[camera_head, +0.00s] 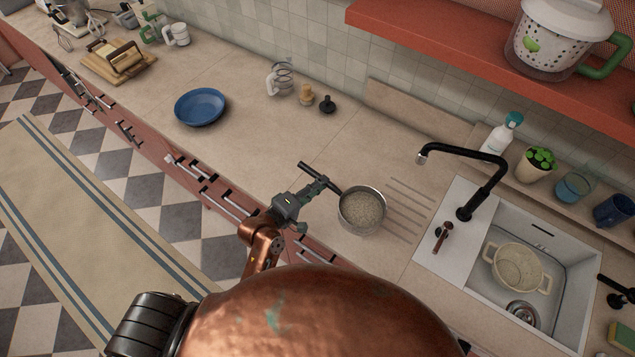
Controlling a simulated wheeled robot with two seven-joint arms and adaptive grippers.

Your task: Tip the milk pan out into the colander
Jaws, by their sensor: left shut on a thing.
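The milk pan (362,211) is a small metal pan with a dark handle, and pale grainy contents show inside it. It looks upright, over the counter just left of the drainer grooves. My left gripper (318,185) is shut on the pan's dark handle, to the left of the pan. I cannot tell whether the pan touches the counter. The colander (516,268) is cream, with two side handles, and sits in the white sink at the right. It looks empty. My right gripper is not in view.
A black tap (470,170) arches between the pan and the colander. A blue plate (201,106) lies on the counter. A soap bottle (501,134), a plant pot (536,163) and cups stand behind the sink. A red shelf (480,45) overhangs the back.

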